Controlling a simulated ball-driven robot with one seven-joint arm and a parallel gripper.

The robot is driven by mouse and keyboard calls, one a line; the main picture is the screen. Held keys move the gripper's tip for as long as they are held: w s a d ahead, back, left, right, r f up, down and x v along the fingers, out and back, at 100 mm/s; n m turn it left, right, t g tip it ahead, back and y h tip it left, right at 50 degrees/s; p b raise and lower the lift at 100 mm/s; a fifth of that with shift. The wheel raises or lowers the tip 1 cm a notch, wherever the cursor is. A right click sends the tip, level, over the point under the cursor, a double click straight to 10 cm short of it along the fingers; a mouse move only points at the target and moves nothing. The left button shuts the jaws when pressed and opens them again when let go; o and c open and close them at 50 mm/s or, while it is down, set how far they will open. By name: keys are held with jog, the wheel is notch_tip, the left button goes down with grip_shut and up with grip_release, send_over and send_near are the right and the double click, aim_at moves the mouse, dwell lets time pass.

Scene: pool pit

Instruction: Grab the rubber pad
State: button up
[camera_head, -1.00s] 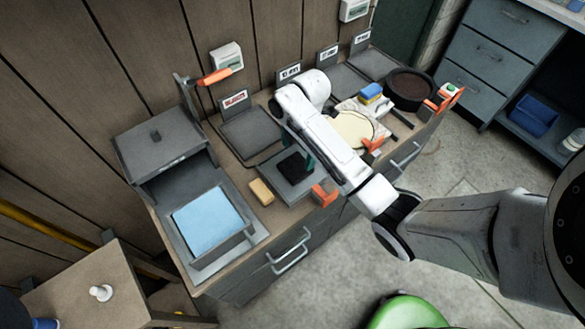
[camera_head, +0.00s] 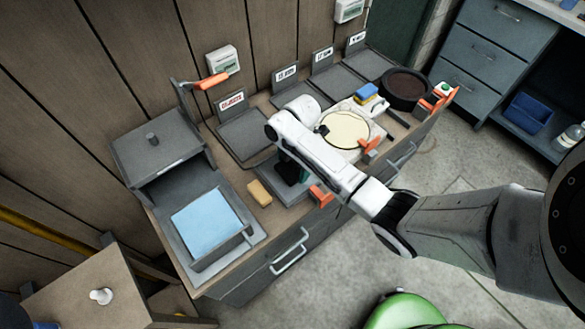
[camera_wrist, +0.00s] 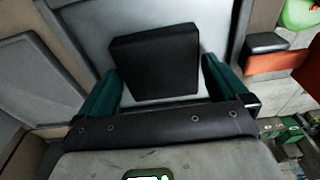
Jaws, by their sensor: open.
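The rubber pad is a dark block (camera_wrist: 155,63) on a grey tray (camera_wrist: 85,20) in the wrist view. In the head view the pad (camera_head: 289,171) is mostly hidden under my arm. My gripper (camera_wrist: 160,78) is open, with one green finger to each side of the pad's near part. The pad lies between and beyond the fingers, with small gaps at the sides. Whether the fingertips touch the tray cannot be told.
A yellow sponge (camera_head: 259,192) lies left of the tray. An orange clamp (camera_head: 321,195) sits at the counter's front edge. A blue sheet (camera_head: 207,222) lies in an open box at left. A round cream disc (camera_head: 345,130) and a dark round pan (camera_head: 406,88) stand to the right.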

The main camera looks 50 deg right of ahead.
jog(key=shift+f, duration=0.25)
dwell(0.4)
jog(key=c, duration=0.9)
jog(key=shift+r, duration=0.2)
